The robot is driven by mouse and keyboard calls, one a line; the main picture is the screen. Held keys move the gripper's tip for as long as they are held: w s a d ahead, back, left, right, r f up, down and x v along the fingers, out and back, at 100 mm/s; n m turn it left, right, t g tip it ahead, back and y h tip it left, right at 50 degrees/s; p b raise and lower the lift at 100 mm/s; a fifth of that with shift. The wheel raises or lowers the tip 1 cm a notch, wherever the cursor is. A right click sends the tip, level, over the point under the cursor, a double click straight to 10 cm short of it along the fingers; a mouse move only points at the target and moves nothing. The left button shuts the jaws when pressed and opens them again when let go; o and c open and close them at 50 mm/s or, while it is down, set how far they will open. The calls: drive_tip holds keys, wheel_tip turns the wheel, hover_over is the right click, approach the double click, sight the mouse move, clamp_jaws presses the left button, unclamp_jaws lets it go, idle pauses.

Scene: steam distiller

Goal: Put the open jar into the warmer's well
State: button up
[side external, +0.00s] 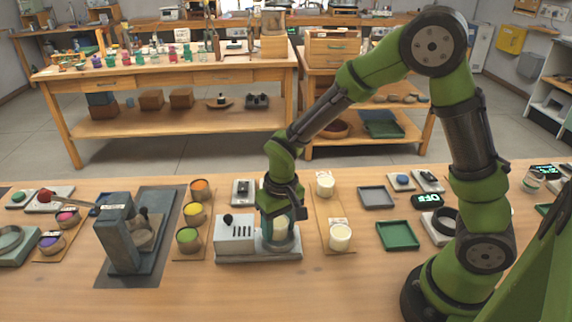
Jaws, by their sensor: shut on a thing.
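The warmer (235,235) is a pale grey box with a black knob and vent slots, standing on a light base in the middle of the near bench. Its round well (280,246) is at the right end of that base. My gripper (277,225) points down over the well. It is shut on a jar (282,226) with pale cream contents. The fingers hide much of the jar. The jar's lower part is at or just inside the well's rim; I cannot tell how deep it sits.
Right of the warmer, a wooden board holds two cream-filled jars (340,237). Left of it are jars of orange, yellow and green (188,239), then a dark grey press-like stand (118,232). A green tray (397,235) lies further right. Bare bench lies in front.

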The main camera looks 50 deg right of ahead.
sight(281, 240)
drive_tip(key=shift+n+g, duration=0.4)
drive_tip(key=f, duration=0.2)
drive_tip(key=s+f, duration=0.1)
drive_tip(key=f, duration=0.2)
drive_tip(key=shift+s+a+f, duration=0.25)
drive_tip(key=shift+a+f, duration=0.05)
drive_tip(key=shift+a, duration=0.1)
drive_tip(key=o, duration=1.5)
drive_tip(key=shift+c, duration=0.2)
drive_tip(key=shift+m+t, duration=0.3)
drive_tip(key=shift+t, duration=0.1)
drive_tip(key=r, duration=0.9)
drive_tip(key=w+r, duration=0.1)
drive_tip(key=r, duration=0.3)
drive_tip(key=shift+r, duration=0.15)
drive_tip(key=shift+s, duration=0.1)
drive_tip(key=s+d+r+t, duration=0.2)
drive_tip(key=s+r+t, duration=0.1)
drive_tip(key=s+r, duration=0.3)
drive_tip(key=s+d+r+m+t+y, duration=0.1)
drive_tip(key=s+d+r+t, duration=0.2)
drive_tip(key=s+r, duration=0.3)
drive_tip(key=shift+d+r+y, duration=0.25)
drive_tip(key=shift+r+y, duration=0.05)
drive_tip(key=shift+r, duration=0.25)
